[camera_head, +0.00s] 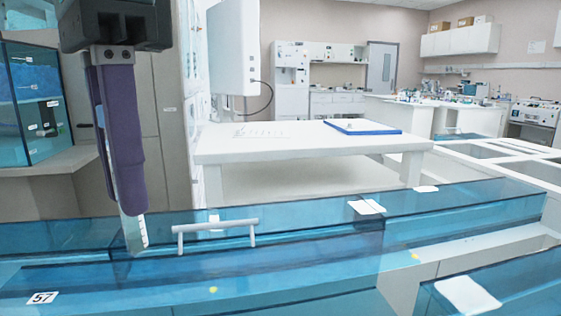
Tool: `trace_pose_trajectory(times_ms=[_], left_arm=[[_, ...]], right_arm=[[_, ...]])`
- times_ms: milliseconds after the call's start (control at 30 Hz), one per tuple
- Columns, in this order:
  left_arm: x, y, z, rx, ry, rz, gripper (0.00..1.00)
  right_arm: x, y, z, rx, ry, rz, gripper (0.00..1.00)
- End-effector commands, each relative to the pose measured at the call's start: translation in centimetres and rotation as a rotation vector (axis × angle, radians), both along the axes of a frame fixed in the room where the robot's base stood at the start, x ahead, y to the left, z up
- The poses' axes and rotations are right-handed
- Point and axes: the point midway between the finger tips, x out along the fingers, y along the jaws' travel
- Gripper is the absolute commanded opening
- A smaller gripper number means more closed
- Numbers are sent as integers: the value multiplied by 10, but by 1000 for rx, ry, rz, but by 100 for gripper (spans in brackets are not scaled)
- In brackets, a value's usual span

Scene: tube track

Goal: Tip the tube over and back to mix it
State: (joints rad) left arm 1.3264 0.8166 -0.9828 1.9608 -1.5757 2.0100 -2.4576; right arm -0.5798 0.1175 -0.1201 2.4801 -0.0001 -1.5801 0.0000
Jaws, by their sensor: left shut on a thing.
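My left gripper (130,205) hangs down at the left of the head view, its dark purple fingers shut. The tube (134,236), slim and pale with small marks on its side, sticks out below the fingertips and points down, slightly tilted. Its upper part is hidden between the fingers. The tube shows in front of the blue see-through panels. My right gripper is not in view.
Blue see-through panels (300,270) with a pale handle (216,236) fill the foreground. Behind stands a white table (290,150) with a blue-edged tray (388,132). A blue glass cabinet (35,95) is at the far left.

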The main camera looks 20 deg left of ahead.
Motion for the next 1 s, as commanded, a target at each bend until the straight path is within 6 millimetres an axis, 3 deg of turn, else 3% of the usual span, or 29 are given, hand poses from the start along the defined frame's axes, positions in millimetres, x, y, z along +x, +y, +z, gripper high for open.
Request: trace_pose_trajectory(times_ms=[167, 267, 767, 1000], left_arm=[[0, -1, 6, 0, 0, 7, 0], [2, -3, 24, -1, 0, 35, 0], [18, -25, 183, 0, 0, 420, 0], [5, -24, 260, 1, -4, 412, 0]], right_arm=[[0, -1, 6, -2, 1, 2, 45], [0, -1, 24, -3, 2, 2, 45], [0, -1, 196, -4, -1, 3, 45], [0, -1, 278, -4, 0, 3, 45]])
